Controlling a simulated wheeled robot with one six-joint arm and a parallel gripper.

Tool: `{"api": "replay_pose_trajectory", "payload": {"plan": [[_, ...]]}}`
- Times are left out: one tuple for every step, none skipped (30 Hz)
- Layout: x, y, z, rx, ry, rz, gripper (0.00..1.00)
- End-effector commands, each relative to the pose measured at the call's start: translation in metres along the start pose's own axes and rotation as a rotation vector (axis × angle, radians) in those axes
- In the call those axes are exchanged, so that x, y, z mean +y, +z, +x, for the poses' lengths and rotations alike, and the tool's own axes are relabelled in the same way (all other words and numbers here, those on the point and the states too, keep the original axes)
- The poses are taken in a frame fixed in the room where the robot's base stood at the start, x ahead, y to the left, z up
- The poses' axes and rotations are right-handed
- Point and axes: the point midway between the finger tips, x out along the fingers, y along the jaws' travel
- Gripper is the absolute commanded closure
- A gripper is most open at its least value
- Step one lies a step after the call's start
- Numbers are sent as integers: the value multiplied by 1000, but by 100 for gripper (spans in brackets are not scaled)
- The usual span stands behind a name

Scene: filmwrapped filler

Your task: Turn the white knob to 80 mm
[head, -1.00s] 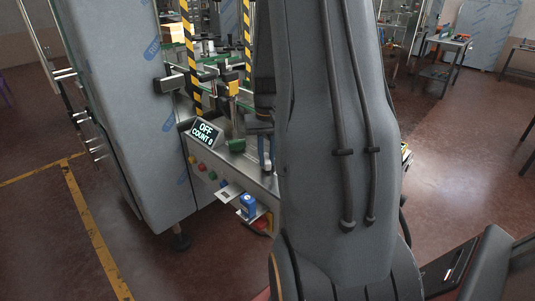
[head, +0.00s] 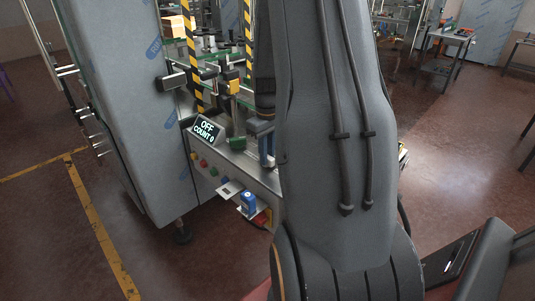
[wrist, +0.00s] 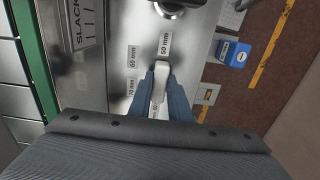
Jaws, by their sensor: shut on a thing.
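The white knob (wrist: 160,80) shows in the wrist view on a steel panel (wrist: 95,80), its narrow end up in the picture, near the 50 mm label (wrist: 166,44). My gripper (wrist: 161,95) is shut on it, one blue finger on each side. The 60 mm label (wrist: 132,57) and 70 mm label (wrist: 130,88) lie left of the knob. A further label between the fingers is partly hidden and unreadable. In the head view my gripper (head: 266,150) is at the machine's panel, partly behind my arm, and the knob is hidden.
A display (head: 207,130) reads OFF, COUNT 0. Coloured buttons (head: 203,163) and a blue box (head: 248,202) are on the machine's front. A dark round part (wrist: 170,8) sits above the knob in the wrist view. Yellow-black posts (head: 191,60) rise behind.

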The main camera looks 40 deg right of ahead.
Motion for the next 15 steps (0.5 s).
{"api": "replay_pose_trajectory", "payload": {"plan": [[1,-1,-1,2,2,-5,100],[1,-1,-1,2,2,-7,100],[1,-1,-1,2,2,-9,100],[1,-1,-1,3,2,-10,100],[1,-1,-1,3,2,-11,100],[1,-1,-1,3,2,-11,100],[1,-1,-1,3,2,-11,100],[1,-1,-1,3,2,-11,100],[1,-1,-1,3,2,-11,100],[1,-1,-1,3,2,-10,100],[1,-1,-1,3,2,-10,100],[1,-1,-1,3,2,-10,100],[1,-1,-1,3,2,-10,100],[1,-1,-1,3,2,-10,81],[1,-1,-1,3,2,-10,74]]}}
